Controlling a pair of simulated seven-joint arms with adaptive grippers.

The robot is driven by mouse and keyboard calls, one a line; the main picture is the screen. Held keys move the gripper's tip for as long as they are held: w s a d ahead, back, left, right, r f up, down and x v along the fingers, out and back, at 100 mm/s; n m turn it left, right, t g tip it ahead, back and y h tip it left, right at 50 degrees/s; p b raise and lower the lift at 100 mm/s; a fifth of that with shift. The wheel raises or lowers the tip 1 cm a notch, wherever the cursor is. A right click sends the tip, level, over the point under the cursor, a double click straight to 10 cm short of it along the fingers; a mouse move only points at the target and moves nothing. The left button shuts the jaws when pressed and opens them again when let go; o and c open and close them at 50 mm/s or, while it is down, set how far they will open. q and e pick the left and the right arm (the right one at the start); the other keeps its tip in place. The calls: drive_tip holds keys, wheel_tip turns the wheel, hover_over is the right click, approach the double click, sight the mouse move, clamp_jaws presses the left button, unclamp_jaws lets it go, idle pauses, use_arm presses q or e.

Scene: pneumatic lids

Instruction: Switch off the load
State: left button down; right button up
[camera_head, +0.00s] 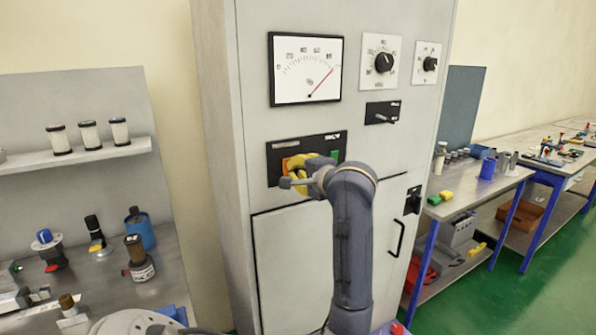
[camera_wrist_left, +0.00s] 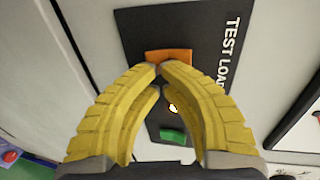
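The black test load panel (camera_head: 322,142) is on the grey cabinet (camera_head: 222,120), under a dial gauge. It has an orange button (camera_head: 290,164) at left and a green button (camera_head: 335,156) at right. My left gripper (camera_head: 303,172) is in front of the panel and hides part of it. In the left wrist view its yellow fingers (camera_wrist_left: 157,72) meet at the tips, with nothing seen between them. The tips overlap the lower edge of the orange button (camera_wrist_left: 168,56); contact cannot be told. The green button (camera_wrist_left: 172,135) and a small glowing spot show between the fingers. My right gripper is not in view.
The gauge (camera_head: 306,68) has its red needle pointing up and right. Two knobs (camera_head: 384,63) (camera_head: 430,64) and a switch (camera_head: 383,113) are to its right. A parts shelf (camera_head: 75,158) stands left and workbenches (camera_head: 480,190) right. A door handle (camera_head: 397,238) sticks out below.

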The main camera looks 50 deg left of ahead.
use_arm(q)
drive_tip(key=shift+a+f+y, duration=0.15)
drive_tip(key=shift+f+y, duration=0.05)
drive_tip(key=shift+y, duration=0.4)
drive_tip(key=shift+w+f, duration=0.1)
drive_tip(key=v, duration=1.4)
drive_tip(key=shift+f, duration=0.3)
